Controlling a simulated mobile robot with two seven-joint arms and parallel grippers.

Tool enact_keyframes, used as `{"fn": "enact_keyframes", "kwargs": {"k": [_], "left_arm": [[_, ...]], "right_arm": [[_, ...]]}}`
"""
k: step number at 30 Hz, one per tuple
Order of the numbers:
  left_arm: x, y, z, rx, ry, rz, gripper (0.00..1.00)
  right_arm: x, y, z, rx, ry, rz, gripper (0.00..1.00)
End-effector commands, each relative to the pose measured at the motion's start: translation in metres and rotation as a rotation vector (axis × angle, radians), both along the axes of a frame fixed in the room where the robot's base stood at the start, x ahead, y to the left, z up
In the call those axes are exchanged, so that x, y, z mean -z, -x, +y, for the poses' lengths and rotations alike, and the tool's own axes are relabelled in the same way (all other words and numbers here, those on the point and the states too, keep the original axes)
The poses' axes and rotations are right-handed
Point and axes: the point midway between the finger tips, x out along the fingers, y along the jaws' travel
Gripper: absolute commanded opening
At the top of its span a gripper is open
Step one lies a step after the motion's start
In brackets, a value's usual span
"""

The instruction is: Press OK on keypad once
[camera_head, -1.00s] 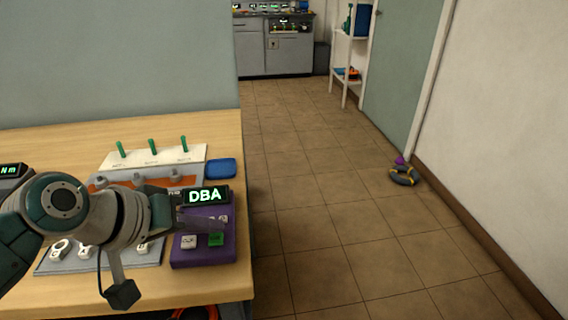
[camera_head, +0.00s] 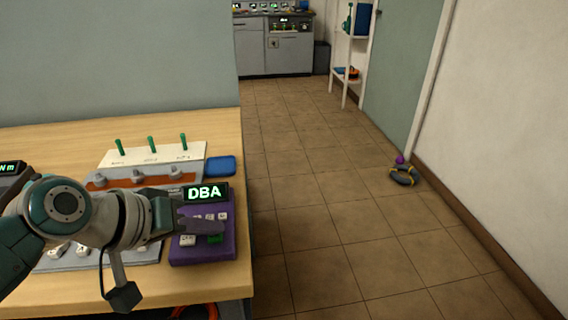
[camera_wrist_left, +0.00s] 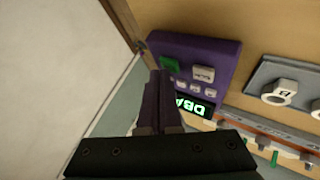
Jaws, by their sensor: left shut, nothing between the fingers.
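The purple keypad (camera_head: 203,257) sits at the front right corner of the wooden table. Its display (camera_head: 206,193) reads DBA in bright green letters. The green key (camera_head: 215,239) is at the keypad's front right, beside a white key (camera_head: 187,240); small white keys are behind them. My left gripper (camera_head: 219,230) is shut and empty, its fingertips over the keypad right by the green key. In the left wrist view, the fingertips (camera_wrist_left: 160,74) partly overlap the green key (camera_wrist_left: 170,63); I cannot tell whether they touch it. My right gripper is not in view.
A blue pad (camera_head: 221,166) and a white panel with green levers (camera_head: 151,156) lie behind the keypad. A grey panel with knobs (camera_head: 130,252) is to its left. The table's right edge is close to the keypad. The floor beyond is mostly clear.

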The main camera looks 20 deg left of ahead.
Motion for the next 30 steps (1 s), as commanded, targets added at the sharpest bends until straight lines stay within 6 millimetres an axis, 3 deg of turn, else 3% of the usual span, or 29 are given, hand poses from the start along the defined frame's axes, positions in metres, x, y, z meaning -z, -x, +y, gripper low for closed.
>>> {"fn": "enact_keyframes", "kwargs": {"k": [22,30], "left_arm": [[0.005,0.000,0.000,0.000,0.000,0.000,0.00],[-0.007,0.000,0.000,0.001,-0.001,0.000,0.00]], "right_arm": [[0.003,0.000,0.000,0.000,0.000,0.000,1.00],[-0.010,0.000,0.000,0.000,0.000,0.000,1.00]]}}
